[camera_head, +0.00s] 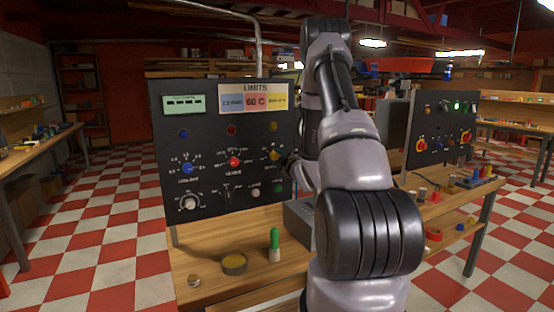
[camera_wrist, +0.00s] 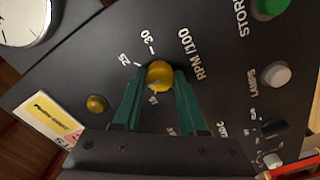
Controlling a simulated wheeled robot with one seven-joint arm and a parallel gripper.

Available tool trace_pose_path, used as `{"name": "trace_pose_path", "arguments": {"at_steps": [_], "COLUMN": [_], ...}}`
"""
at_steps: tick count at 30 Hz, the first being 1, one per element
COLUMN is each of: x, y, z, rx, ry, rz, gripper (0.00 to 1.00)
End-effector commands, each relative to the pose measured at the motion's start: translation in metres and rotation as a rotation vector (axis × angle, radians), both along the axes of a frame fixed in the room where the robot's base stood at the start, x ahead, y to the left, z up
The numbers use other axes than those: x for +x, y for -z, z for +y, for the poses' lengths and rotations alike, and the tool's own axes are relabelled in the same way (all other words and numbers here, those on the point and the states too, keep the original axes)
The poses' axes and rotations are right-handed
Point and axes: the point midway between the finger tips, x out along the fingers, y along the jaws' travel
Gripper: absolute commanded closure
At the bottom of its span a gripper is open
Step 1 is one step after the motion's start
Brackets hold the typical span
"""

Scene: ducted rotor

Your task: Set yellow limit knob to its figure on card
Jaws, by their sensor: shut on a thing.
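The yellow limit knob (camera_wrist: 160,74) sits on a dark panel (camera_head: 162,135), at the panel's right side in the head view (camera_head: 275,155). My gripper (camera_wrist: 160,82) is shut on the knob, one green finger at each side. Scale marks 25 and 30 and the label RPM/100 show around the knob; where the knob points is not clear. The LIMITS card (camera_head: 253,88) is at the panel's top, with blue, pink and yellow fields. Its yellow field (camera_head: 278,101) also shows in the wrist view (camera_wrist: 48,116); its figure is too blurred to read.
A blue knob (camera_head: 187,168) and a red knob (camera_head: 234,161) sit left of the yellow one. A white button (camera_wrist: 276,75) and a green button (camera_wrist: 270,6) are near my gripper. A green-handled object (camera_head: 274,244) and a round tin (camera_head: 233,263) stand on the bench (camera_head: 205,245).

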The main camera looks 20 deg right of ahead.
Motion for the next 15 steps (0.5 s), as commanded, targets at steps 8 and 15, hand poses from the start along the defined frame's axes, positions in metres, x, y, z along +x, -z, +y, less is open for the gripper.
{"name": "trace_pose_path", "arguments": {"at_steps": [8, 15], "x": [-0.0009, -0.0005], "y": [0.0015, 0.0009], "z": [-0.0007, -0.0003], "rx": [0.002, 0.002], "ry": [0.002, 0.001], "rz": [0.004, 0.002], "gripper": [1.0, 0.28]}}
